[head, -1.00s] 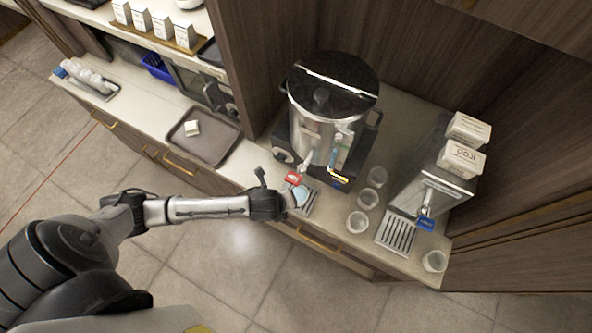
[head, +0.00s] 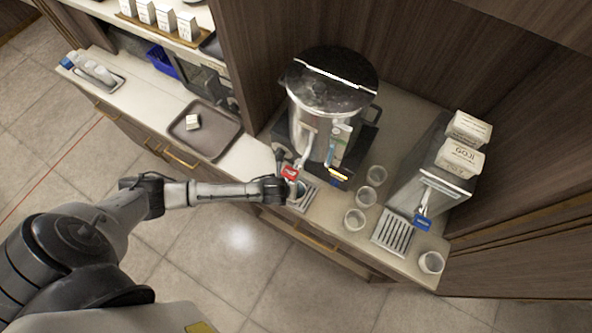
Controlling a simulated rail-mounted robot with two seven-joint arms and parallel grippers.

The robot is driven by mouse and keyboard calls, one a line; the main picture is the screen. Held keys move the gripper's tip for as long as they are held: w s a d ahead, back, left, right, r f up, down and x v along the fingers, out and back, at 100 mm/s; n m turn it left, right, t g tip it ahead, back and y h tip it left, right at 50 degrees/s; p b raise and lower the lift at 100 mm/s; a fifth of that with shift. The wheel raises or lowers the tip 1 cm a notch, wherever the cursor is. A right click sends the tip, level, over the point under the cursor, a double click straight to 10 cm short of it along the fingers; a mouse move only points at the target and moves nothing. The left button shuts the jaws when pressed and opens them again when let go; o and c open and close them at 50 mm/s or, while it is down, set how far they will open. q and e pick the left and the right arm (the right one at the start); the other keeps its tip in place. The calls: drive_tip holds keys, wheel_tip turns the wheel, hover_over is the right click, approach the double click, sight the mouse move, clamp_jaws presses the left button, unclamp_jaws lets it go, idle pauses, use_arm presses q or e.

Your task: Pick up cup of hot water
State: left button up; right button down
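A cup (head: 297,193) stands under the red-handled tap (head: 290,172) of the large steel water urn (head: 318,125), over a small drip tray (head: 307,199). The cup is small in the head view, and its contents cannot be made out. My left gripper (head: 286,189) comes in from the left, right at the cup's left side. Its fingers are small and partly hidden, so I cannot tell whether they are open or closed on the cup. My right gripper is not in view.
Several clear cups (head: 355,219) stand right of the urn. A second dispenser (head: 432,185) with a blue tap and slatted drip tray (head: 392,232) is farther right. A brown tray (head: 227,138) holding a small block lies on the left counter.

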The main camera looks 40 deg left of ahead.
use_arm(q)
drive_tip(key=shift+w+f, duration=0.2)
drive_tip(key=shift+f, duration=0.25)
clamp_jaws()
